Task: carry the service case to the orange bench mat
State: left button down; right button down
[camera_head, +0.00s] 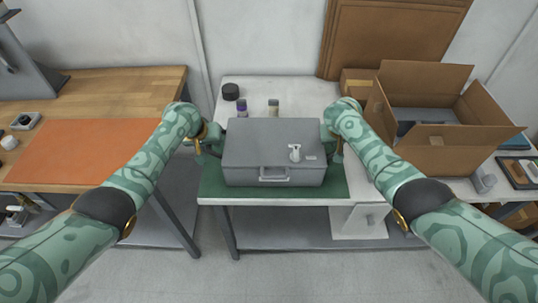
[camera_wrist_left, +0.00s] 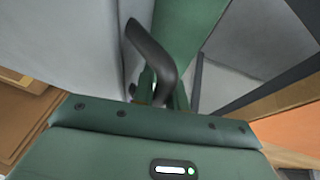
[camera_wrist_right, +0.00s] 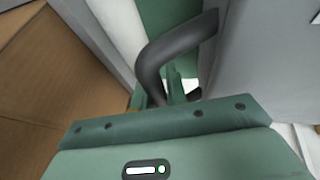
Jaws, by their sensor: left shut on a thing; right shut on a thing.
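The grey service case (camera_head: 250,150) stands on a green mat (camera_head: 335,187) on the white table, its latch handle facing me. A small white item lies on its lid. The orange bench mat (camera_head: 80,150) lies on the wooden bench at the left. My left gripper (camera_head: 212,142) is at the case's left side, shut on its dark side handle (camera_wrist_left: 150,50). My right gripper (camera_head: 335,142) is at the right side, shut on the other dark handle (camera_wrist_right: 172,50). I cannot tell whether the case still touches the green mat.
An open cardboard box (camera_head: 440,130) stands right of the case. A black lid (camera_head: 230,91), a purple-topped bottle (camera_head: 241,107) and another small bottle (camera_head: 273,107) stand behind the case. A gap separates the table from the wooden bench (camera_head: 130,90).

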pick_arm(q)
jog(key=shift+r, duration=0.2)
pick_arm(e)
jog(key=shift+r, duration=0.15)
dwell(0.6)
